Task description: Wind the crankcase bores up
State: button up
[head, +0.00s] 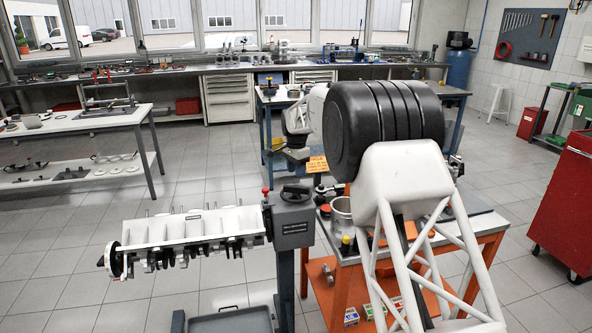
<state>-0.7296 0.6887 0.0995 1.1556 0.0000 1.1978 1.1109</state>
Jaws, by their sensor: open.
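The crankcase (195,228) is a long pale casting held roughly level at the left of a grey stand. Its ribbed, pocketed side faces me. Thin studs rise from its top edge and dark parts hang along its underside. A dark round disc (113,261) is at its left end. The stand's grey gearbox (292,222) carries a dark handwheel (296,193) on top and a red-knobbed lever (266,196) at its left. My gripper (298,157) is beyond the handwheel, above and apart from it; its fingers are small and hard to make out. The bores cannot be seen clearly.
An orange-framed bench (340,285) stands right of the stand, with a metal ring (342,212) on top and small boxes below. A grey tray (230,321) lies under the crankcase. A white parts table (85,122) is at left; the floor between is clear.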

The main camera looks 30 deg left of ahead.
aim_at(296, 186)
jog(key=m, duration=0.5)
jog(key=shift+r+m, duration=0.1)
jog(key=shift+m, duration=0.2)
jog(key=m, duration=0.4)
jog(key=shift+f, duration=0.25)
jog(key=shift+f, duration=3.05)
grip_shut()
